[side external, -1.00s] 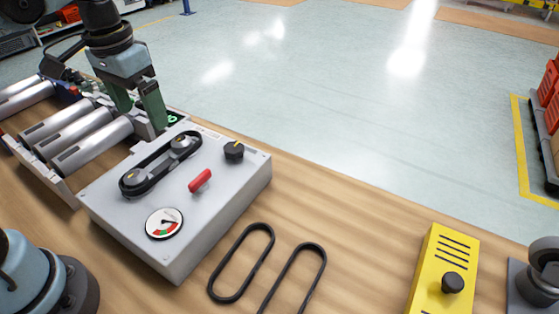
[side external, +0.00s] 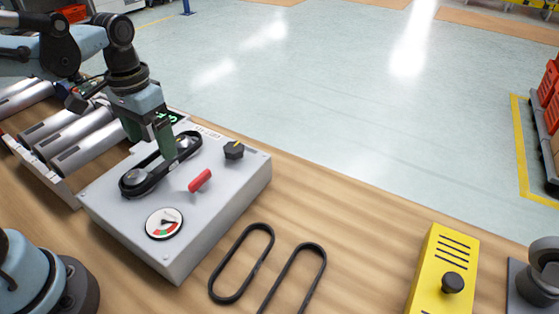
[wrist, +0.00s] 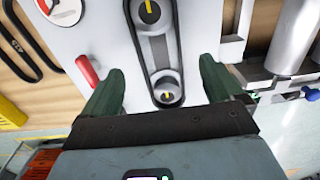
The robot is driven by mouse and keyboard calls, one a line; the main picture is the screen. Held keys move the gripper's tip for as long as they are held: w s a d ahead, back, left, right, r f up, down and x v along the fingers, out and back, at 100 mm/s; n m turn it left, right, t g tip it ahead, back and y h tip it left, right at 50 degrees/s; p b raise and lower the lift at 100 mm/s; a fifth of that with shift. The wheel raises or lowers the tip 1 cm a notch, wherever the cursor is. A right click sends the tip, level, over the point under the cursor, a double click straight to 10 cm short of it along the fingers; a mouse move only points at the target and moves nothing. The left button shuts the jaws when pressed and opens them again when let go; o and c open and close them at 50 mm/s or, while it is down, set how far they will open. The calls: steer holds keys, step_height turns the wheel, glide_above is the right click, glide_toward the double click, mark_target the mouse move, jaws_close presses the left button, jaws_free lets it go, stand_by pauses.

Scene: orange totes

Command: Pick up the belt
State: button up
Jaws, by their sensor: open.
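A black belt (side external: 161,164) is looped around two round pulleys on top of a grey box (side external: 222,195). The belt also shows in the wrist view (wrist: 179,52), running between my fingers. Two more black belts lie loose on the wooden table, a left one (side external: 218,268) and a right one (side external: 290,266). My gripper (side external: 150,150) is open, its green fingers over the far pulley end of the looped belt. In the wrist view my gripper (wrist: 160,92) has one finger on each side of that end, apart from the belt.
The box carries a red lever (side external: 200,180), a black knob (side external: 234,150) and a dial gauge (side external: 164,223). Metal rollers (side external: 90,150) stand left of the box. A yellow box (side external: 443,270) with a black knob stands at the right. The table between is mostly clear.

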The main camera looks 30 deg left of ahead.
steer(key=shift+f, duration=2.15)
steer(key=c, duration=1.1)
steer(key=shift+c, duration=0.2)
steer(key=shift+r, duration=0.75)
steer(key=r, duration=0.3)
steer(key=shift+d, duration=0.2)
steer(key=s+d+r, duration=0.5)
steer(key=d+r, duration=0.1)
steer(key=d, duration=0.4)
glide_above(162, 168)
steer(key=w+d, duration=0.2)
steer(key=w, duration=0.2)
steer(key=shift+s+f, duration=0.25)
